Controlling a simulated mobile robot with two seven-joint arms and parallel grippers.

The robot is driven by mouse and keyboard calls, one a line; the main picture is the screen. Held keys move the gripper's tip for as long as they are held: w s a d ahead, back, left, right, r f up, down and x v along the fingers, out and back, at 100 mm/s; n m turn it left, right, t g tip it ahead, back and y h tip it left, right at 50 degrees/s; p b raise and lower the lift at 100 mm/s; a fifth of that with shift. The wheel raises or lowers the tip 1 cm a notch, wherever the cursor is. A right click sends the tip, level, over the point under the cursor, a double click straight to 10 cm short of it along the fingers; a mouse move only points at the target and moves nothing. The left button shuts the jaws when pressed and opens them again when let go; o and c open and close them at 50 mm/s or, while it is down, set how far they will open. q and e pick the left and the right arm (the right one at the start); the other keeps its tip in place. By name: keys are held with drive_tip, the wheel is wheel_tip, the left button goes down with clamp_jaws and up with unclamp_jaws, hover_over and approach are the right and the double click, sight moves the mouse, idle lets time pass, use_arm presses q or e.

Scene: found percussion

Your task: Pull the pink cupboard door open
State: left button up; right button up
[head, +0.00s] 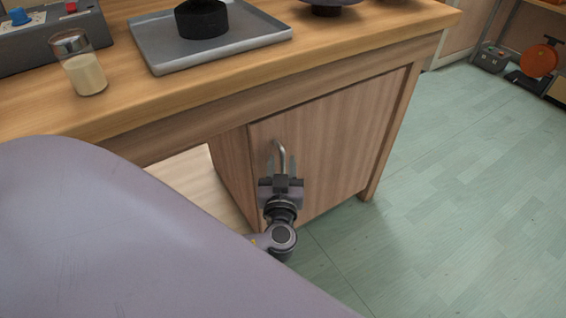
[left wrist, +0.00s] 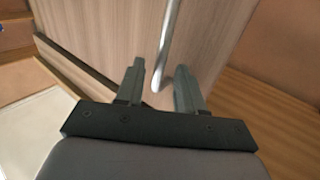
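The cupboard door (head: 338,140) is a pale pinkish-brown wood panel under the worktop, and it looks shut. Its upright silver bar handle (head: 279,146) is near the door's left edge. In the left wrist view the handle (left wrist: 167,40) runs down between the two finger lines against the door face (left wrist: 112,35). My left gripper (head: 280,166) is at the handle, with its fingers apart on either side of the bar. In the left wrist view the gripper (left wrist: 160,72) shows a clear gap between fingers and bar. My right gripper is not in view.
The worktop (head: 130,112) above holds a metal tray (head: 245,38) with a black round object (head: 201,19), a glass jar (head: 84,68) and a grey box with buttons (head: 50,40). Green floor (head: 470,190) is clear in front and right of the cupboard.

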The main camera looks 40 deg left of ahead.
use_arm(q)
drive_tip(key=shift+w+a, duration=0.2)
drive_tip(key=shift+w, duration=0.1)
clamp_jaws()
drive_tip(key=shift+d, duration=0.1)
